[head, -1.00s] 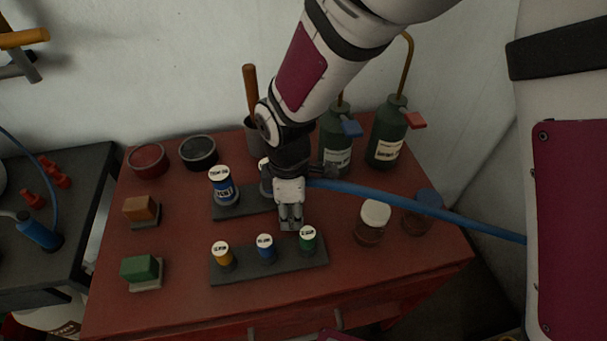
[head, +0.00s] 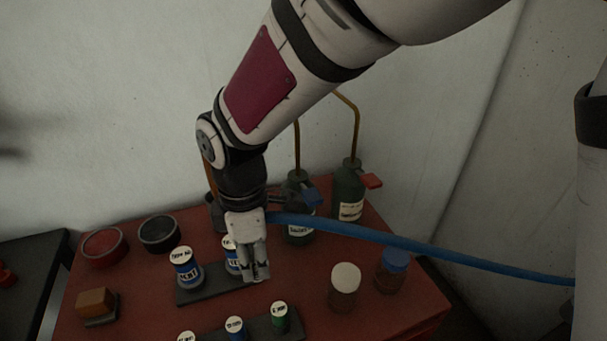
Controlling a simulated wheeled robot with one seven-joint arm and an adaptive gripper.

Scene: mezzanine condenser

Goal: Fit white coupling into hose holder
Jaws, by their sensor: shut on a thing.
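My gripper (head: 256,268) points down over the red table, just behind the front rack and beside the right-hand can of the rear rack. A blue hose (head: 420,248) runs through the air from the right edge up to my gripper. My gripper is shut on the hose's end, the white coupling; the coupling itself is mostly hidden and hard to tell from the pale gripper parts. I cannot make out a hose holder in this view.
The red table (head: 130,290) carries two labelled cans on a rear rack (head: 205,294) and small cans on a front rack (head: 260,325). Green bottles (head: 350,195), jars (head: 344,285), round dishes (head: 103,245) and an orange block (head: 96,303) stand around. A wall closes the back.

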